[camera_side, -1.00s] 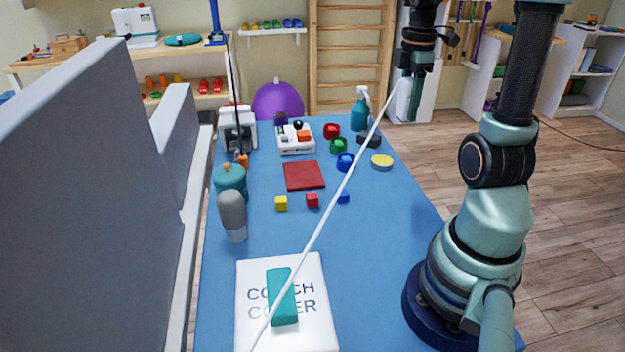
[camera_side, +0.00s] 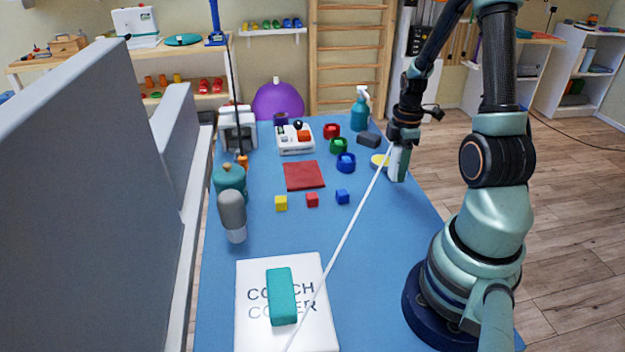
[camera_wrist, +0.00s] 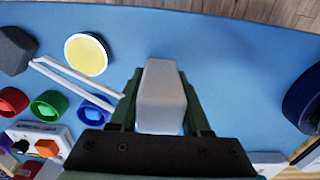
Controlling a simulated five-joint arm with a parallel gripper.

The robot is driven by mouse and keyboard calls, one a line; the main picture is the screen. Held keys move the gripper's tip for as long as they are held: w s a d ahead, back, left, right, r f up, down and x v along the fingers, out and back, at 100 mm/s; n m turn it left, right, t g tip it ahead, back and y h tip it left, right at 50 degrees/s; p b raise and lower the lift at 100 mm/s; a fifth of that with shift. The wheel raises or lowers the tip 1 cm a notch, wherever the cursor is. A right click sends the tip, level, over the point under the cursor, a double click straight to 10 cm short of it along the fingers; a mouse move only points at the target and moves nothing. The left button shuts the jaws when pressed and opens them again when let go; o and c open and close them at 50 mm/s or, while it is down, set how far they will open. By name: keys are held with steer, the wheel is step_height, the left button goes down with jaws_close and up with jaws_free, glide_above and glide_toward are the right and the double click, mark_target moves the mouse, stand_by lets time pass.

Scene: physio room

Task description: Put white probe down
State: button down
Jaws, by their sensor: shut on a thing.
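My gripper (camera_side: 398,168) is low over the right side of the blue table, just right of the yellow-topped tub. It is shut on the white probe (camera_wrist: 162,95), a pale block with a tapered end, which shows between the two green fingers in the wrist view. A long thin white line, like a cable (camera_side: 345,233), runs from the gripper down to the lower left, across the couch cover box (camera_side: 250,275). I cannot tell whether the probe touches the table.
The yellow-topped tub (camera_wrist: 87,54) is close by; a dark block (camera_wrist: 15,50) and red, green and blue rings (camera_wrist: 48,105) lie beyond. Small cubes (camera_side: 312,200) and a red cloth (camera_side: 304,175) are mid-table. Blue surface (camera_side: 395,235) nearer my base is clear.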

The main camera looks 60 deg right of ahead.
mark_target(396, 176)
steer(key=shift+f, duration=1.6)
steer(key=shift+f, duration=0.15)
steer(key=shift+c, duration=1.8)
jaws_free()
step_height(396, 176, up, 12)
steer(key=shift+r, duration=0.1)
steer(key=w+a+r+m+t, duration=0.2)
steer(key=a+r+m, duration=0.1)
steer(key=a, duration=0.5)
steer(key=w+a+r+m+t, duration=0.1)
steer(key=w+a+r+m, duration=0.1)
steer(key=a+r, duration=0.3)
steer(key=w+a+r+m+t, duration=0.2)
steer(key=a+r+m, duration=0.2)
steer(key=a, duration=0.9)
steer(key=shift+a+t, duration=0.15)
steer(key=shift+t, duration=0.15)
